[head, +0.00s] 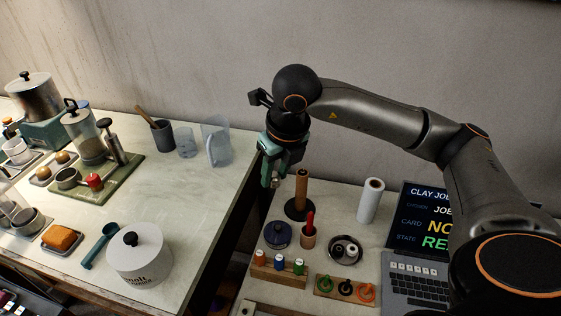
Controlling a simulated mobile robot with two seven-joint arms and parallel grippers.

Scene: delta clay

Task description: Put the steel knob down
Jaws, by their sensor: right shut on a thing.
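My right gripper (272,178) reaches in from the right and points down above the back left part of the right-hand table (336,206). Its jaws are shut on a small shiny piece, the steel knob (275,183), which is mostly hidden by the fingers. The knob is held in the air, near the gap between the two tables. A round steel dish (333,244) with small pieces in it sits on the right-hand table, to the lower right of the gripper. My left gripper is out of view.
An upright wooden roller (301,187) on a dark base stands close right of the gripper. A dark gap separates the left table (190,205).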

